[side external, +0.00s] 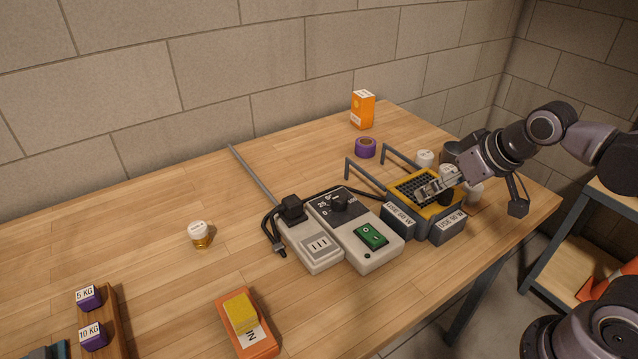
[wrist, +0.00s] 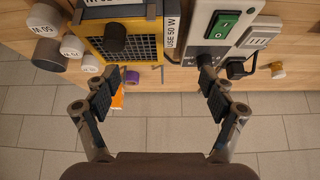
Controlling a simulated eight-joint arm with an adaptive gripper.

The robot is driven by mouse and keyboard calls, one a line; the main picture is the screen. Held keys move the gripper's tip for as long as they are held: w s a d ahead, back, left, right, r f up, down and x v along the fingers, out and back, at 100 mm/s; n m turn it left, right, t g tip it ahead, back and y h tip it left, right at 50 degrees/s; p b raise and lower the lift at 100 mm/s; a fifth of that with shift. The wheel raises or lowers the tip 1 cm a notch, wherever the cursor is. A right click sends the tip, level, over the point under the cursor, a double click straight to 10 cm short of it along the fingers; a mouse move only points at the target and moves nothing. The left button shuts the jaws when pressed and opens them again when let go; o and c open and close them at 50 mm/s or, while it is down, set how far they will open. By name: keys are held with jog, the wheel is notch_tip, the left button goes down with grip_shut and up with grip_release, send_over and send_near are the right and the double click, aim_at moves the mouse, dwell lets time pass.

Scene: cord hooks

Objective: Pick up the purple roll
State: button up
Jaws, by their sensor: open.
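The purple roll (side external: 365,147) lies on the wooden table near the back, just in front of an orange box (side external: 363,109). In the wrist view the roll (wrist: 132,77) is small and partly cut off by the yellow device's edge. My gripper (side external: 428,192) is over the yellow device with the black grille (side external: 410,183), to the front right of the roll and apart from it. In the wrist view my gripper (wrist: 156,90) has its two fingers wide apart with nothing between them.
Two grey hooks (side external: 402,152) rise behind the yellow device, close to the roll. A grey control box with a green switch (side external: 370,236) and a black cord lie to the left. The table left of the roll is mostly clear.

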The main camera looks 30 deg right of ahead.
jog(key=w+d+r+m, duration=0.1)
jog(key=w+d+r, duration=0.1)
jog(key=w+r, duration=0.35)
jog(key=m+g+h, duration=0.2)
jog(key=m+g, duration=0.1)
jog(key=m, duration=0.3)
send_over(366, 142)
jog(key=s+a, duration=0.2)
jog(key=s, duration=0.1)
notch_tip(366, 142, down, 14)
jog(key=shift+d+r, duration=0.15)
jog(key=shift+r, duration=0.05)
jog(key=shift+h, duration=0.3)
jog(key=shift+a+x, duration=0.2)
jog(key=shift+x, duration=1.15)
jog(key=shift+a+x, duration=0.25)
jog(key=shift+x, duration=1.1)
jog(key=shift+f, duration=0.15)
jog(key=c, duration=1.3)
